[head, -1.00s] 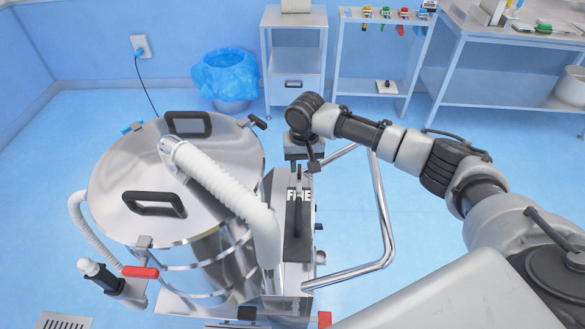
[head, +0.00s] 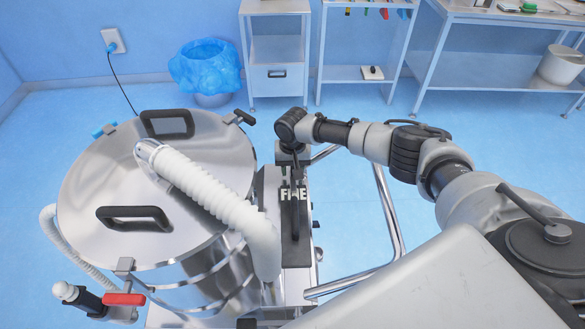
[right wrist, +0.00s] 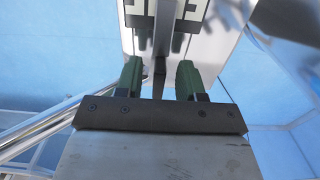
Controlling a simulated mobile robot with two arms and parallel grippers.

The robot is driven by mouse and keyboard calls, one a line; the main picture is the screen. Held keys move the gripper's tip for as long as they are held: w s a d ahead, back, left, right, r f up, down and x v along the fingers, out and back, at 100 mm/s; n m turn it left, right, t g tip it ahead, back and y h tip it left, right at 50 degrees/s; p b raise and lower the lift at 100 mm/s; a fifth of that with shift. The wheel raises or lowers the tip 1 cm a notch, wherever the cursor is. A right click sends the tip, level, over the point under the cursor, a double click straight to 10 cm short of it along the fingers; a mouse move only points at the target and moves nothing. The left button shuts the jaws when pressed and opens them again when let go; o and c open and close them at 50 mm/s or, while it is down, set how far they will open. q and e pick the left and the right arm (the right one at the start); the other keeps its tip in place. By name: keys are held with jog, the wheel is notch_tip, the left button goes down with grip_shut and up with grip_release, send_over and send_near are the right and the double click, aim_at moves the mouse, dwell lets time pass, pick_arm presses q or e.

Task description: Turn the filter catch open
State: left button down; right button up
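The filter catch appears to be the dark upright bar (head: 295,215) on the narrow metal housing, crossing the label that reads "FINE". My right gripper (head: 293,176) is at the top end of this bar, with its arm reaching in from the right. In the right wrist view, the two green fingers (right wrist: 160,80) are apart, with the dark bar (right wrist: 159,75) between them and gaps on both sides. Whether the fingertips reach past the bar is hard to tell. My left gripper is not in view.
A steel drum (head: 205,265) with a lid and white hose (head: 215,195) stands left of the housing. A bent metal rail (head: 388,215) runs to its right. A blue-lined bin (head: 206,68), a cabinet (head: 276,80) and tables stand behind. Blue floor is clear between.

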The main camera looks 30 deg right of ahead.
jog(key=shift+f, duration=0.3)
jog(key=shift+c, duration=0.6)
grip_shut()
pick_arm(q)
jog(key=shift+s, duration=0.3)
